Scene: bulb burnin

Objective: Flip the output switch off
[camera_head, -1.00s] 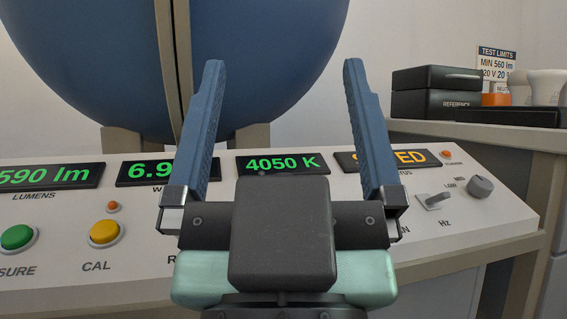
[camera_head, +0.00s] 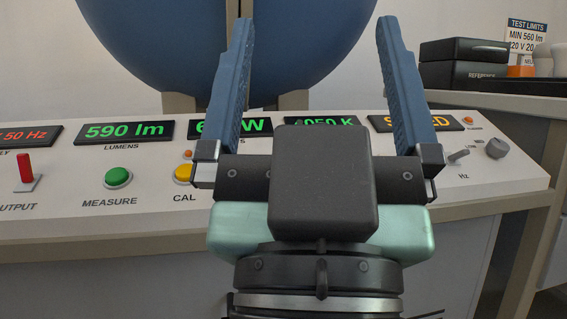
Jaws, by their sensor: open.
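The output switch (camera_head: 25,167) is a red upright lever on a small grey plate at the far left of the white control panel, above the label OUTPUT. The display (camera_head: 28,136) above it, cut by the left picture edge, reads 50 Hz in red. My gripper (camera_head: 312,45) is open and empty, with two blue fingers spread wide and pointing up and away. It is in front of the panel, well to the right of the red lever. It hides part of the panel's middle and right.
A green MEASURE button (camera_head: 118,177) and a yellow CAL button (camera_head: 184,174) lie between the lever and my gripper. A big blue sphere (camera_head: 160,45) stands behind the panel. A grey knob (camera_head: 497,148) and a toggle (camera_head: 458,156) are at the right. Black boxes (camera_head: 462,73) sit on a side bench.

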